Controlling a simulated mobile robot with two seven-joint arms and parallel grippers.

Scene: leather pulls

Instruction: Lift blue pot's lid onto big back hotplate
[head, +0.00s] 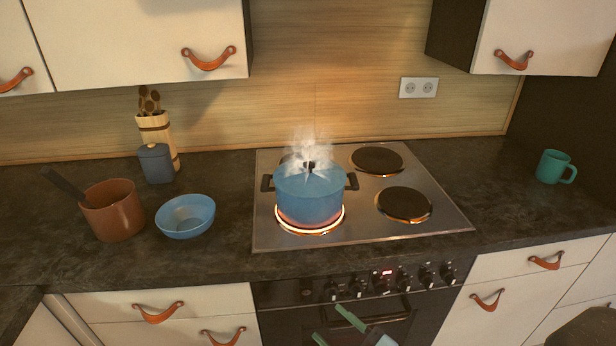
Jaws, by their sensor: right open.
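The blue pot (309,208) stands on the front left hotplate (335,224), whose rim glows orange. Its blue lid (290,177) is on top, with a dark knob (309,166) partly veiled by steam; two dark handles stick out at the sides. The back right hotplate (377,160) is dark and bare, and looks large. Another hotplate behind the pot is mostly hidden. My right gripper (328,322), with green fingers, is open and empty at the bottom edge, in front of the oven and well short of the pot. My left gripper is out of view.
The front right hotplate (404,204) is bare with an orange glint at its rim. Left of the hob (440,222) are a blue bowl (186,216), a brown saucepan (112,211), a dark blue jar (157,164) and a utensil holder (156,130). A green mug (553,167) stands far right.

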